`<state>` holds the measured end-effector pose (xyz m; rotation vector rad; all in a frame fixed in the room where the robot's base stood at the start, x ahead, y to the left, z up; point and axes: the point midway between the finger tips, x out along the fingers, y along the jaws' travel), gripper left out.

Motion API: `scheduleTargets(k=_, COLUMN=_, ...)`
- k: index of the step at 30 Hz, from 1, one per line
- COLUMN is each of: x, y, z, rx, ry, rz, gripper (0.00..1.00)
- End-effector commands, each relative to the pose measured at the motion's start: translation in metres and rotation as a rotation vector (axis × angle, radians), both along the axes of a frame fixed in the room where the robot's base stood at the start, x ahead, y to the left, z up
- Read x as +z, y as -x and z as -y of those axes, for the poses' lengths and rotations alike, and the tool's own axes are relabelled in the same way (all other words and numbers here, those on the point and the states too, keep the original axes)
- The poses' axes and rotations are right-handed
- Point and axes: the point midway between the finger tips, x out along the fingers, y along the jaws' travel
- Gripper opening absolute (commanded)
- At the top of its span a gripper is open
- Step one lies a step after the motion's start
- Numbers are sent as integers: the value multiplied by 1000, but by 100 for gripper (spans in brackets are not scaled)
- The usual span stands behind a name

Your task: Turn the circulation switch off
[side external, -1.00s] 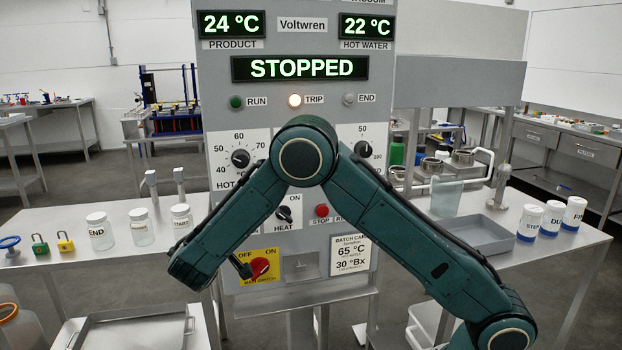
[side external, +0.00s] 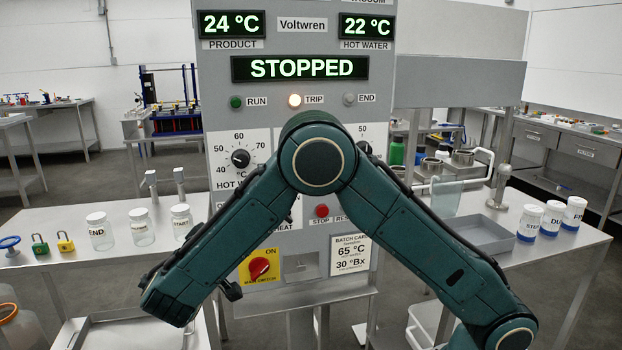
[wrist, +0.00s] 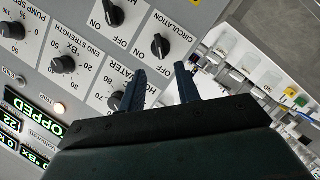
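The circulation switch is a black knob (wrist: 160,46) on a white plate of the panel, with its printed CIRCULATION label beside it in the wrist view. I cannot tell for sure which label it points to. My gripper (wrist: 159,76) is open and empty. Its two dark fingers are apart, and the knob shows just beyond the gap between their tips, with no clear contact. In the side view my arm hides the circulation switch, and the fingers are mostly hidden too. The display (side external: 300,68) reads STOPPED, and the TRIP lamp (side external: 295,100) is lit.
Another black knob (wrist: 113,14) sits near the circulation switch. The hot water dial (wrist: 116,100) is close to the left finger. The red main switch (side external: 259,268) on its yellow plate and the red stop button (side external: 322,211) are lower on the panel. Jars (side external: 141,227) stand on the left table.

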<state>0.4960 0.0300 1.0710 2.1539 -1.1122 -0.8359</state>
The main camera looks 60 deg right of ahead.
Motion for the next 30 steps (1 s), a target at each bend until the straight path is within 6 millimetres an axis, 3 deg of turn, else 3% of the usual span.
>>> scheduleTargets(k=6, x=6, y=10, z=-20, rx=2, ry=0, rz=1, gripper=33)
scheduleTargets(k=12, x=8, y=13, z=-25, rx=-1, ry=1, rz=0, gripper=33)
scheduleTargets(k=23, x=9, y=13, z=-23, rx=-2, ry=-6, rz=-2, gripper=33)
scheduleTargets(k=30, x=17, y=18, z=-8, rx=-11, ry=-81, rz=-21, gripper=33)
